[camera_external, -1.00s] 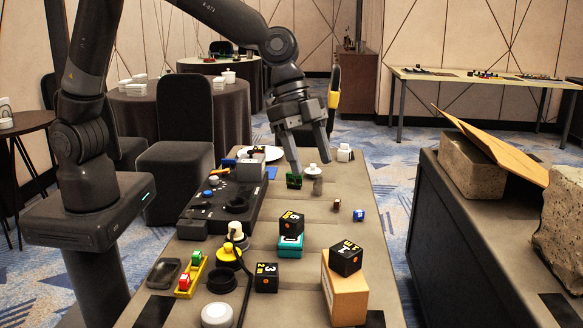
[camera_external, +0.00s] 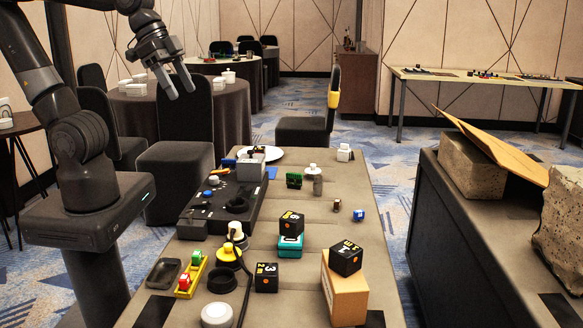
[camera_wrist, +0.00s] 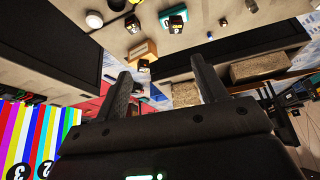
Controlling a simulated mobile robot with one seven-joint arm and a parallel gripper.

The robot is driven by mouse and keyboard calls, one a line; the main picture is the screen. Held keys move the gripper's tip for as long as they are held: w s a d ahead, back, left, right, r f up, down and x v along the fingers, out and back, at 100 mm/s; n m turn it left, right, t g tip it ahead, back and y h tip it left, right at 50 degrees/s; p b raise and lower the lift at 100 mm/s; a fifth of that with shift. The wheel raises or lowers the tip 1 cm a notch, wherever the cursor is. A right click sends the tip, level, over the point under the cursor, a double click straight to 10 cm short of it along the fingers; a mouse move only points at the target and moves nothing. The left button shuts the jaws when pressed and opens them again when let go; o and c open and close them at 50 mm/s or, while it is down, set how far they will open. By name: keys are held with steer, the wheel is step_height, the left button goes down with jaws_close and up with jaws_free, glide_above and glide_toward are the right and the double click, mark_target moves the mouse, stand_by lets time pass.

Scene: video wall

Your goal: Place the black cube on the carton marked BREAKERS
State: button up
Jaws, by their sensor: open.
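Several black cubes with white markings and orange dots show in the external view. One black cube (camera_external: 346,258) sits on top of a tan carton (camera_external: 345,298) at the table's near right. I cannot read the word BREAKERS on any carton. My gripper (camera_external: 182,92) is open and empty, high in the air left of the table. In the wrist view its fingers (camera_wrist: 160,72) are spread with nothing between them.
A black console (camera_external: 222,198) takes up the table's left side. A yellow tray (camera_external: 191,277), a yellow-and-white item (camera_external: 231,256) and a round white-topped item (camera_external: 216,315) stand near left. Small bottles are at the far end. The right table holds stone blocks and a leaning board (camera_external: 490,143).

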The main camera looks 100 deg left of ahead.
steer(key=shift+n+y, duration=0.3)
steer(key=shift+n, duration=0.4)
steer(key=s, duration=0.1)
steer(key=s+a+f, duration=0.1)
steer(key=s, duration=0.3)
steer(key=shift+a+f, duration=0.15)
steer(key=shift+a, duration=0.1)
